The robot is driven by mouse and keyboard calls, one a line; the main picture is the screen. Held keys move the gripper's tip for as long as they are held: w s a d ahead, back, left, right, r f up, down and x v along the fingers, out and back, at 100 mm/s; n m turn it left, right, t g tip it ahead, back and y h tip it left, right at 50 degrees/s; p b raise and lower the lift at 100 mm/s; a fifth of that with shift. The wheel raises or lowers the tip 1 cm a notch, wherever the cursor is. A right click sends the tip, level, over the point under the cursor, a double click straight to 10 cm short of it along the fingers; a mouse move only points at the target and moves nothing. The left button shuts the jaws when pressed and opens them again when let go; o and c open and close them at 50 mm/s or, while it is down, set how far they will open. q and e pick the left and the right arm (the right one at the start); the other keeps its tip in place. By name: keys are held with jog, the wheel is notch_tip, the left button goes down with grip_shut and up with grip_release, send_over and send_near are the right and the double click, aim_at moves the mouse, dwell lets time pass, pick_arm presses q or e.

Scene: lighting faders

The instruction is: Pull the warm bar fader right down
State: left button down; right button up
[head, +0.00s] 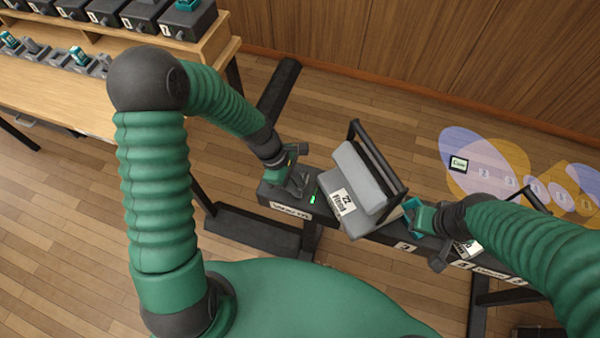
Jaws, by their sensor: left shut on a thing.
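A dark bar (330,218) crosses the middle of the head view. At its left end is a white label (290,212) that I read, with some doubt, as "Warm". A small green light (312,199) glows beside it. My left gripper (294,185) is down at this end of the bar, just above the label. It is shut on the warm bar fader, whose grip is mostly hidden by the fingers. My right gripper (430,237) is at the bar right of centre, beside a teal piece (417,213); its fingers are unclear.
A grey lamp labelled "Flood 22" (355,185) with a black frame stands on the bar between my grippers. Coloured light pools (490,165) lie on the floor at right.

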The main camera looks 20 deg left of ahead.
pick_arm(q)
jog(key=shift+s, duration=0.95)
jog(key=c, duration=1.2)
grip_release()
jog(key=shift+a, duration=0.1)
jog(key=shift+c, duration=0.2)
pick_arm(e)
jog(key=shift+s+a+r, duration=0.1)
jog(key=shift+s+r, duration=0.2)
jog(key=shift+s, duration=0.2)
pick_arm(q)
jog(key=shift+w, duration=0.1)
jog(key=p+v, duration=0.2)
jog(key=v, duration=1.4)
jog(key=shift+a+r+p, duration=0.3)
pick_arm(e)
jog(key=shift+w+v, duration=0.25)
jog(key=shift+v, duration=0.9)
jog(key=shift+r, duration=0.1)
